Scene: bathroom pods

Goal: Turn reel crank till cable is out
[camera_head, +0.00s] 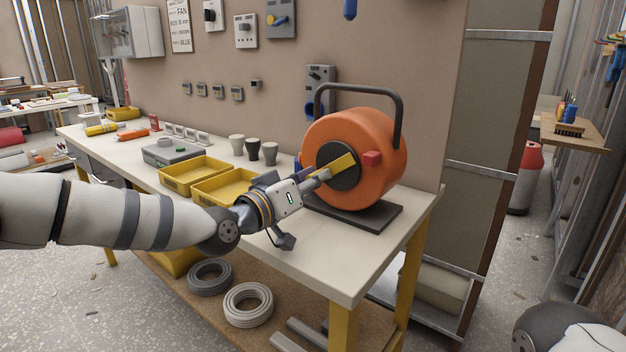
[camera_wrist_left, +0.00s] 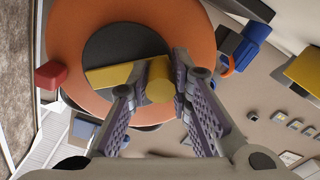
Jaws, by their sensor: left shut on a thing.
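The orange cable reel (camera_head: 387,150) stands on a dark base plate (camera_head: 352,214) at the near right end of the workbench. It has a dark carrying handle (camera_head: 399,105), a dark hub and a yellow crank (camera_head: 342,163). My left gripper (camera_head: 322,176) reaches the hub from the left. In the left wrist view my left gripper (camera_wrist_left: 158,92) is shut on the crank's yellow knob (camera_wrist_left: 159,90), with the crank arm (camera_wrist_left: 105,76) pointing left across the dark hub (camera_wrist_left: 118,50). A red block (camera_wrist_left: 51,75) sits on the reel's rim. My right gripper is not in view.
Yellow bins (camera_head: 196,172), a grey box (camera_head: 170,152) and dark and grey cups (camera_head: 253,150) stand on the bench (camera_head: 345,268) left of the reel. Cable coils (camera_head: 248,304) lie on the lower shelf. A panel wall rises behind. The bench's front right corner is clear.

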